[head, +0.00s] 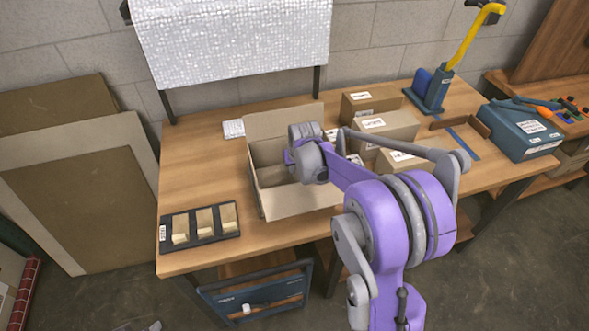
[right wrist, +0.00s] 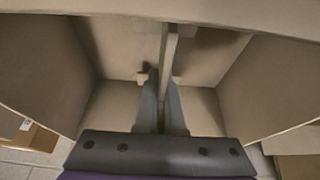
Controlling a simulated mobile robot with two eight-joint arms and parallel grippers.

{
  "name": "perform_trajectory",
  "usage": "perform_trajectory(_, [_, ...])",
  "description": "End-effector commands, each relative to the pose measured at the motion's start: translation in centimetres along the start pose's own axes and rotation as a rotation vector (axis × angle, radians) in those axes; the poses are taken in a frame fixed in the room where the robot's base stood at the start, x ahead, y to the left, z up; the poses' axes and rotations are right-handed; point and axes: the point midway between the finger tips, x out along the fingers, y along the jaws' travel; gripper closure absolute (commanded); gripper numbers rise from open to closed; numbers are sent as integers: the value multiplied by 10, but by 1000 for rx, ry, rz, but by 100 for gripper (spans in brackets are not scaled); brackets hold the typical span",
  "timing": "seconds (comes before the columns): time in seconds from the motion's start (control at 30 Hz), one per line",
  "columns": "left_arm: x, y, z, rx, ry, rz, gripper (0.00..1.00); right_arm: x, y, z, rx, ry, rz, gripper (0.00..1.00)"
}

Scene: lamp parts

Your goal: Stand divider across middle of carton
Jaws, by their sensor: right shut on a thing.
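The open cardboard carton (head: 298,202) stands on the wooden table with its back flap raised. My right arm reaches over it, and its wrist covers much of the inside in the head view. In the right wrist view, the carton walls (right wrist: 40,75) surround my right gripper (right wrist: 163,92). The gripper is shut on the divider (right wrist: 168,62), a thin grey-beige panel seen edge-on between the fingers. The divider looks upright near the middle of the carton. Whether its lower edge touches the floor cannot be told. My left gripper is in neither view.
A dark tray (head: 200,238) with three beige pieces lies left of the carton. Closed boxes (head: 385,132) stand close on its right. A blue device with a yellow handle (head: 432,88) and a blue case (head: 520,130) are farther right.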

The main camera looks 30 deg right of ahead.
Motion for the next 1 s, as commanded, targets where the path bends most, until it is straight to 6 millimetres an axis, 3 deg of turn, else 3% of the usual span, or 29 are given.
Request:
perform_trajectory(0.8, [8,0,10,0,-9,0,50,15,0,6,0,0,0,100])
perform_trajectory(0.9, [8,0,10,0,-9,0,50,15,0,6,0,0,0,78])
perform_trajectory(1.0, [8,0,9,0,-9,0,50,15,0,6,0,0,0,64])
